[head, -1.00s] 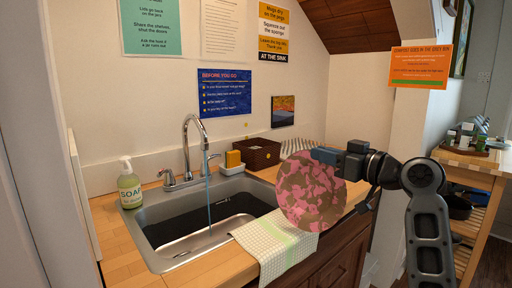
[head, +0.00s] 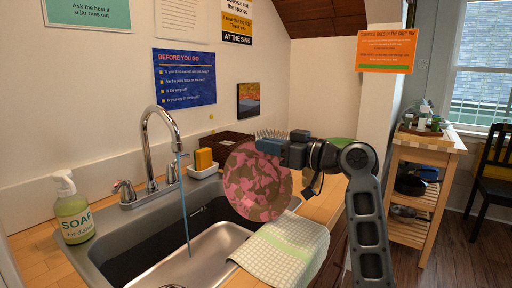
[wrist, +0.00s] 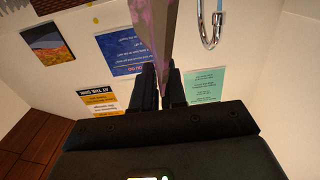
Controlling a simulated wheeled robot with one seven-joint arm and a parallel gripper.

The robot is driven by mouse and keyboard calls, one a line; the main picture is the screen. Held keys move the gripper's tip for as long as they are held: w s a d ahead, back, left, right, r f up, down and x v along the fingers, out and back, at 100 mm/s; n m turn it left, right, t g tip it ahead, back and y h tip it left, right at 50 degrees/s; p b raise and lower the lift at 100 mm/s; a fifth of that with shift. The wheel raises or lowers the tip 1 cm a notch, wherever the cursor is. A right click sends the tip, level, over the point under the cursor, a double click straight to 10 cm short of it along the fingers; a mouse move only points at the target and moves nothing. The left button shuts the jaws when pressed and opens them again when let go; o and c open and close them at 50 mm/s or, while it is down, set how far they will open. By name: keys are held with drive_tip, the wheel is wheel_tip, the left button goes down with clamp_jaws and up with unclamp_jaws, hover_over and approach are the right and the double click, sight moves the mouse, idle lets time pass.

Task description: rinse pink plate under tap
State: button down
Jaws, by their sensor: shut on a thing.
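The pink plate (head: 257,181), mottled pink and brown, is held upright with its face toward the head camera. My gripper (head: 290,150) is shut on its upper right edge. In the wrist view the plate (wrist: 155,35) shows nearly edge-on between the fingers of my gripper (wrist: 158,88). The plate is over the right end of the sink (head: 120,250), above the draped cloth. The tap (head: 165,125) stands behind the sink, and a thin stream of water (head: 185,210) falls from it into the basin. The stream is left of the plate, apart from it.
A soap bottle (head: 73,208) stands left of the sink. A yellow sponge (head: 204,160) sits in a white holder behind it. A checked cloth (head: 285,247) hangs over the right sink edge. A dark basket (head: 225,142) is at the wall. A wooden cart (head: 418,185) stands at right.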

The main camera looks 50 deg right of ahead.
drive_tip(key=shift+w+a+f, duration=0.1)
drive_tip(key=shift+w+a, duration=0.05)
drive_tip(key=shift+w, duration=0.25)
drive_tip(key=w+a+f, duration=0.2)
drive_tip(key=w+a, duration=0.6)
drive_tip(key=a, duration=0.3)
drive_tip(key=shift+f+p, duration=0.35)
idle(0.3)
drive_tip(key=shift+d, duration=0.15)
idle(0.5)
drive_tip(key=shift+w+d, duration=0.15)
drive_tip(key=shift+d, duration=0.25)
drive_tip(key=shift+a, duration=0.15)
drive_tip(key=shift+a, duration=0.45)
drive_tip(key=shift+d, duration=0.2)
drive_tip(key=shift+d+b, duration=0.35)
drive_tip(key=shift+d, duration=0.05)
